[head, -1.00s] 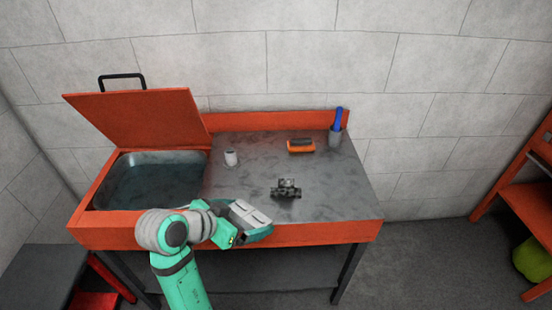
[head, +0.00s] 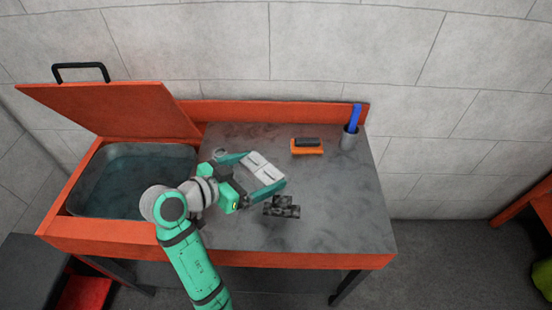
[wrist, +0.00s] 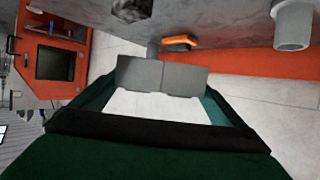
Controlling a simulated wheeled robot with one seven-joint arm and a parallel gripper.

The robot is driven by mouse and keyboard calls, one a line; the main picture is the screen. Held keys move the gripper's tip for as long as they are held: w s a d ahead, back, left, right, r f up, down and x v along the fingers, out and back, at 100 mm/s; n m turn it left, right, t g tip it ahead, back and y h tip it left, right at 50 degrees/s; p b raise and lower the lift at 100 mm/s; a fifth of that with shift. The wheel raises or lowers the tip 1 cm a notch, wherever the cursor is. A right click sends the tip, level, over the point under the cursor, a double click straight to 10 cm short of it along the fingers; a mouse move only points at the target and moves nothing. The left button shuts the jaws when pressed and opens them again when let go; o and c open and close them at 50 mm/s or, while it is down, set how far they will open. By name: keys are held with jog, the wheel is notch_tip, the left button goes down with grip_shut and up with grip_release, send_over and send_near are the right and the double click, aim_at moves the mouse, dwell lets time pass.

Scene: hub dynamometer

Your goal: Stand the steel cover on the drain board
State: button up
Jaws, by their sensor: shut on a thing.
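My gripper (head: 262,165) is over the drain board (head: 340,225), the grey mottled top right of the basin. Its two pale grey pads meet with only a thin line between them, which also shows in the wrist view (wrist: 162,75). My gripper is shut on what I take to be the steel cover. The pads and fingers hide that piece, so I cannot make out its shape or tilt. In the head view the fingertips overlap the area just above and left of a dark mottled block; I cannot tell their height above the board.
The dark block (head: 282,206) stands near my fingertips. An orange brush (head: 306,147) and a grey cup (head: 349,138) with a blue handle stand at the back. A grey cylinder (wrist: 293,25) shows in the wrist view. The basin (head: 130,180) is open at left. The board's right side is clear.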

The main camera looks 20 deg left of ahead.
jog(key=w+f, duration=0.3)
jog(key=w, duration=0.1)
jog(key=w+a+f, duration=0.1)
jog(key=w+f, duration=0.2)
jog(key=w, duration=0.2)
jog(key=w+f, duration=0.3)
jog(key=w, duration=0.1)
jog(key=shift+w+a, duration=0.15)
jog(key=shift+a, duration=0.15)
jog(key=shift+w+f, duration=0.3)
jog(key=shift+f, duration=1.6)
jog(key=shift+f, duration=0.1)
jog(key=o, duration=1)
jog(key=shift+f, duration=0.1)
jog(key=shift+o, duration=0.2)
